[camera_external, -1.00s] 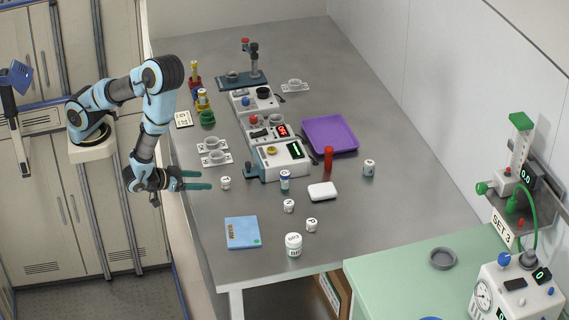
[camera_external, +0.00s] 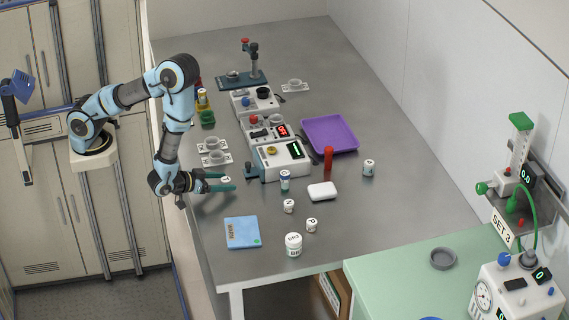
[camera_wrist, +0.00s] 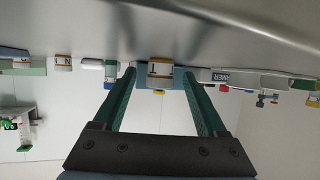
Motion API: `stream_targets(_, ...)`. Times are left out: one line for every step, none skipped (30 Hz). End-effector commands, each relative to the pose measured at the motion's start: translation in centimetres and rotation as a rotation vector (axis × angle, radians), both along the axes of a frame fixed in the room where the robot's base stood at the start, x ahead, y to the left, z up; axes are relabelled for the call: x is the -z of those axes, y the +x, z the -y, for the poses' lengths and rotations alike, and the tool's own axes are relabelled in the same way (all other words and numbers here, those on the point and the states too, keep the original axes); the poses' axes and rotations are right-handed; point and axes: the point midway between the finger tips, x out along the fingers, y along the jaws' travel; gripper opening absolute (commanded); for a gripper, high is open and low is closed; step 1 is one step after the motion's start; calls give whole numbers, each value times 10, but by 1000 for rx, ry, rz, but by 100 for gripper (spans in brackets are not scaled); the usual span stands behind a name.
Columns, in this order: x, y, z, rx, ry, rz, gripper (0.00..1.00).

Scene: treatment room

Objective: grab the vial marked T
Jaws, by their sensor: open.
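A small white vial (camera_external: 226,180) stands near the left edge of the grey table. My gripper (camera_external: 222,183) is open, with its green fingers on either side of that vial. In the wrist view the vial (camera_wrist: 160,73) shows between the tips of my gripper (camera_wrist: 158,78). Its label bears a dark letter that looks like a T or an I; I cannot tell for sure. Other small white vials stand at the front of the table (camera_external: 289,206), (camera_external: 311,225) and at the right (camera_external: 369,167); their letters are too small to read surely.
A blue-and-white bottle (camera_external: 285,180), a white box (camera_external: 322,191) and a row of devices (camera_external: 282,160) stand to the right. Cups on cards (camera_external: 216,158) are just behind my gripper. A purple tray (camera_external: 330,134) lies farther back.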

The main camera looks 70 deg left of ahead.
Motion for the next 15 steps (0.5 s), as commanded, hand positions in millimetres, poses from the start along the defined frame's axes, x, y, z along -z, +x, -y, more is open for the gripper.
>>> stream_targets(1,5,-2,-2,0,0,74)
stream_targets(2,8,-2,-1,-1,0,74)
stream_targets(3,10,-3,-1,-1,0,74)
stream_targets(4,11,-3,-1,-1,0,74)
stream_targets(4,12,-3,0,-1,0,74)
stream_targets(5,12,-3,1,-1,0,74)
stream_targets(5,12,-3,1,0,0,74)
stream_targets(5,12,-3,1,0,0,74)
stream_targets(5,12,-3,1,0,0,74)
stream_targets(5,12,-3,1,0,0,74)
stream_targets(5,12,-3,1,0,0,74)
stream_targets(5,12,-3,1,0,0,70)
stream_targets(5,12,-3,1,0,0,67)
stream_targets(5,12,-3,1,0,0,63)
stream_targets(5,12,-3,1,0,0,59)
